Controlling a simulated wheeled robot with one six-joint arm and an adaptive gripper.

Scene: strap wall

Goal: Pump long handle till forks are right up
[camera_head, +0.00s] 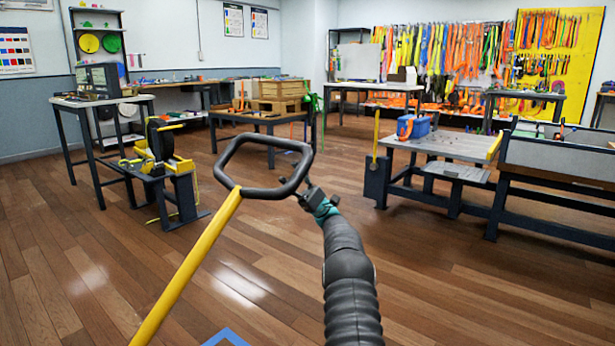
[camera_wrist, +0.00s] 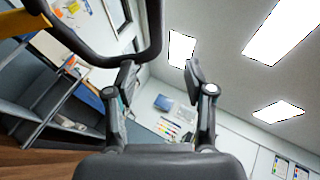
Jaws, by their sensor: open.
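The long handle (camera_head: 186,266) is a yellow pole rising from the lower left to a black loop grip (camera_head: 262,192) in the head view. My gripper (camera_head: 309,191) is at the loop's right corner, close beside it. In the wrist view, the black loop (camera_wrist: 150,45) passes at the upper left, near the left finger. My gripper (camera_wrist: 160,75) is open there, with no object seen clamped between its fingers. I cannot tell whether a finger touches the loop. The forks and the handle's lower end are out of view.
A yellow and black strapping stand (camera_head: 160,165) is at left. A workbench (camera_head: 445,146) with a blue toolbox (camera_head: 413,127) stands at right. A table with wooden crates (camera_head: 280,95) is behind. Colourful straps (camera_head: 440,60) hang on the far wall.

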